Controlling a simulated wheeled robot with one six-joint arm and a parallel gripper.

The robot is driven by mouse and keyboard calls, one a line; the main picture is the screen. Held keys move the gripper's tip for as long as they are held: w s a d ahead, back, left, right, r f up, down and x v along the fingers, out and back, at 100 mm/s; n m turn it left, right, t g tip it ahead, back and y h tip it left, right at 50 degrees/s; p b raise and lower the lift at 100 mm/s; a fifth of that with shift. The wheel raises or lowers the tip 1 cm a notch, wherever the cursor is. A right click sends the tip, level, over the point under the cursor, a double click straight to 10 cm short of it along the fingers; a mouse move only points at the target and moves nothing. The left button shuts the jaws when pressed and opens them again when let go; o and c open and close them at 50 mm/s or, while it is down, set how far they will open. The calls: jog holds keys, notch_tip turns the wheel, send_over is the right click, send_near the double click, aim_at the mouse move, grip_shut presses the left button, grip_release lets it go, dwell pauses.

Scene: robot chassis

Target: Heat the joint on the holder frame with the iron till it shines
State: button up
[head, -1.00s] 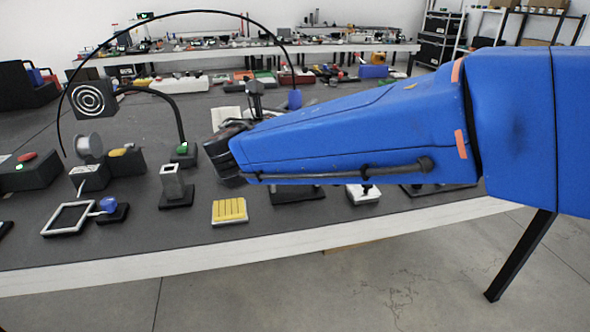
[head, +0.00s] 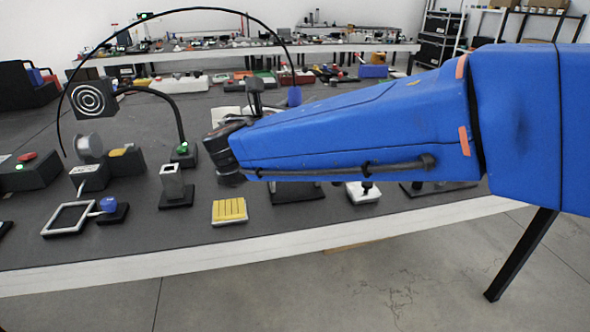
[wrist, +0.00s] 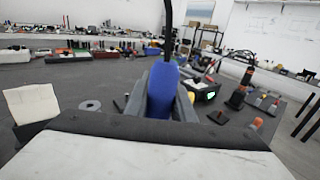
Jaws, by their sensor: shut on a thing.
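The iron's blue handle (wrist: 162,88) stands between the grey fingers of my gripper (wrist: 162,98) in the wrist view, and the fingers are shut on it. A black cord rises from the handle. In the head view only the top of the blue handle (head: 294,97) shows above my arm; my fingers and the iron's tip are hidden. A flat, white-edged open frame (head: 68,218), apparently the holder frame, lies at the front left, joined by a pale rod to a blue piece (head: 108,204) on a black base. I cannot make out the joint. The iron is well apart from it.
A yellow ribbed pad (head: 229,210) and an upright metal sleeve on a black base (head: 173,183) stand near the front edge. A spool (head: 88,146) and a ringed black panel (head: 92,99) are at left. The cord arches over the table.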

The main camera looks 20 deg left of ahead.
notch_tip(320, 180, up, 7)
dwell(0.6)
dwell(0.4)
